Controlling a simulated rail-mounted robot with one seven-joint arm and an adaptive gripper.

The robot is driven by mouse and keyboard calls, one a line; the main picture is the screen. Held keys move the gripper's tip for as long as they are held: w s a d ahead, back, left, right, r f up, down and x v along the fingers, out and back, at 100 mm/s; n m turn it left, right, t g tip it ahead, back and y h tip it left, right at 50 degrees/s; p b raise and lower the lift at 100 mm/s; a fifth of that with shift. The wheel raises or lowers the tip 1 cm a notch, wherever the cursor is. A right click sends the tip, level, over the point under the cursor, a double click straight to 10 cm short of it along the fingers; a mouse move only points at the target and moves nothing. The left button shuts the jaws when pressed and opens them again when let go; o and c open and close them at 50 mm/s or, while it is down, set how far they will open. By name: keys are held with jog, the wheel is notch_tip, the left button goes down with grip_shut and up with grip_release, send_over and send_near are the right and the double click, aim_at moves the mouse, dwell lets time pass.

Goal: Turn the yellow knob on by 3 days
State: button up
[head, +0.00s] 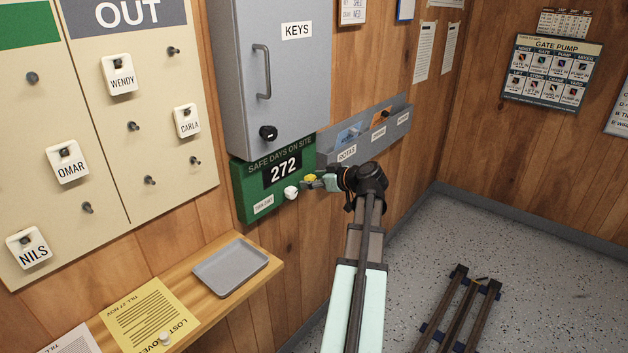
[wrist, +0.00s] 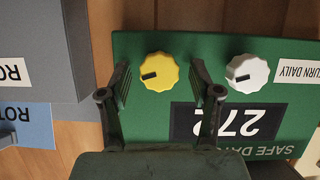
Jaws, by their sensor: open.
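The green "SAFE DAYS ON SITE" board (head: 249,199) hangs on the wood wall under the grey key cabinet, and its display (head: 282,168) reads 272. The yellow knob (head: 311,178) is at the board's lower right, next to the white knob (head: 291,192). In the wrist view, which is upside down, the yellow knob (wrist: 158,72) has a dark pointer mark towards the left. My gripper (wrist: 163,83) is open, with one finger on each side of the yellow knob. The white knob (wrist: 247,73) is just outside the right finger.
The grey key cabinet (head: 284,65) is directly above the board. A grey document rack (head: 384,135) is close on the right of my gripper. A wooden shelf (head: 274,262) with a grey tray (head: 230,266) lies below left.

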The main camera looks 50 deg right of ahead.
jog(key=c, duration=1.1)
jog(key=shift+c, duration=0.2)
jog(key=shift+d, duration=0.1)
jog(key=m+y, duration=0.2)
jog(key=m, duration=0.1)
jog(key=shift+d, duration=0.2)
jog(key=m+t+y, duration=0.1)
jog(key=m+y, duration=0.2)
jog(key=m, duration=0.1)
jog(key=shift+d+p, duration=0.15)
jog(key=shift+p, duration=0.25)
jog(key=m+t+p, duration=0.1)
jog(key=m, duration=0.2)
jog(key=m+t+y+p, duration=0.1)
jog(key=m, duration=0.2)
jog(key=f+m+t+y+p, duration=0.1)
jog(key=m, duration=0.2)
jog(key=shift+m+t, duration=0.3)
